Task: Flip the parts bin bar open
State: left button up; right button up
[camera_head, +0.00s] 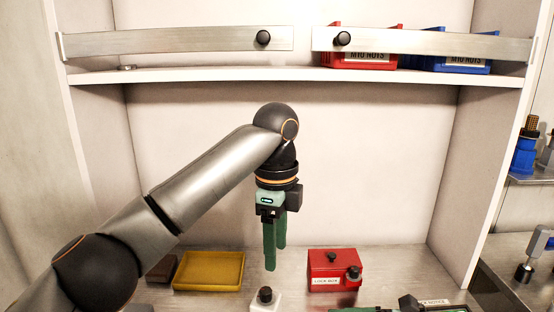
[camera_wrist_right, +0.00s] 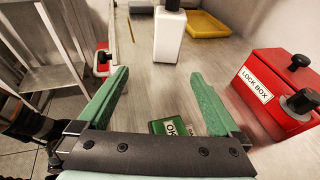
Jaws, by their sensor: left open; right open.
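The parts bin bar is two flat metal bars across the front of the upper shelf. The left bar (camera_head: 180,43) carries a round black knob (camera_head: 263,37) near its right end. The right bar (camera_head: 430,42) carries a black knob (camera_head: 342,39) near its left end and crosses in front of the bins. Both bars lie across the shelf front. My left gripper (camera_head: 275,262) hangs below the shelf, fingers down, open and empty, well apart from the bars. My right gripper (camera_wrist_right: 155,92) is open and empty above the worktop in the right wrist view.
A red bin (camera_head: 362,62) and a blue bin (camera_head: 462,65) stand on the shelf (camera_head: 290,75). A green labelled item (camera_wrist_right: 172,127) lies near my right fingers.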

aim_at(361, 40)
jog(key=k+l, duration=0.3)
jog(key=l, duration=0.2)
jog(key=k+l, duration=0.3)
jog(key=l, duration=0.15)
